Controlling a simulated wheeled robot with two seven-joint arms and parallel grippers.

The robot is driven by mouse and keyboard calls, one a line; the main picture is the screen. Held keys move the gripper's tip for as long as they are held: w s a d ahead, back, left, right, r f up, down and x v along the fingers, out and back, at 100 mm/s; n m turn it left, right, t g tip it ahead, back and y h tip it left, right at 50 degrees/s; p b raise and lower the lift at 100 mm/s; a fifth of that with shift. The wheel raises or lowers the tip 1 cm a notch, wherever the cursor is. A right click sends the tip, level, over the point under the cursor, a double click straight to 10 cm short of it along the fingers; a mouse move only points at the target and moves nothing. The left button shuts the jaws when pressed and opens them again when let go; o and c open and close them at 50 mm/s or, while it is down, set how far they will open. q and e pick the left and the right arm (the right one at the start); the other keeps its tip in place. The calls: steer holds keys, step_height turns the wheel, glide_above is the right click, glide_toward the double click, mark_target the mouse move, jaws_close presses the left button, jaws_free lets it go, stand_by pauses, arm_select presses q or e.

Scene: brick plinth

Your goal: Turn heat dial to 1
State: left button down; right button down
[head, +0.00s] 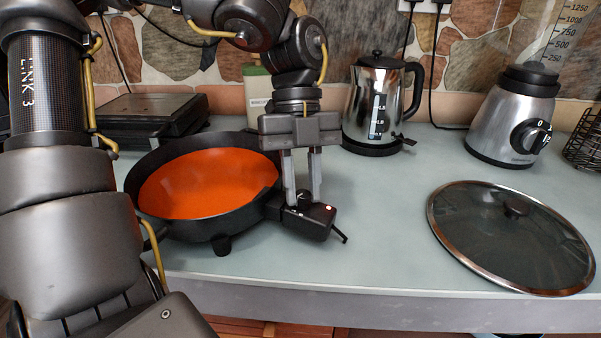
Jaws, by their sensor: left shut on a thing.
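An electric frying pan (150,216) with an orange inside stands on the counter, left of centre. Its black control unit (318,226) sticks out from the right side, with a small red light on top. The dark heat dial (304,201) is on top of this unit. My left gripper (303,198) points straight down over the unit, its fingertips shut on the heat dial. The fingers partly cover the dial, and its setting is too small to read. My right gripper is not in view.
A glass lid (490,240) lies on the counter at the right. A steel kettle (372,105) and a blender (514,115) stand at the back. A dark flat appliance (150,112) is behind the pan. The counter between pan and lid is clear.

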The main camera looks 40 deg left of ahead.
arm_select(q)
steer(key=shift+w+m+g+y+p, duration=0.1)
steer(key=shift+m+g+y+p, duration=0.25)
steer(key=shift+m, duration=0.65)
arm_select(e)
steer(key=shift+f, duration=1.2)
arm_select(q)
steer(key=c, duration=1.2)
jaws_free()
steer(key=shift+r, duration=0.15)
steer(key=p+v, duration=0.4)
steer(key=v, duration=0.6)
steer(key=shift+r+p, duration=0.2)
steer(key=shift+p, duration=0.15)
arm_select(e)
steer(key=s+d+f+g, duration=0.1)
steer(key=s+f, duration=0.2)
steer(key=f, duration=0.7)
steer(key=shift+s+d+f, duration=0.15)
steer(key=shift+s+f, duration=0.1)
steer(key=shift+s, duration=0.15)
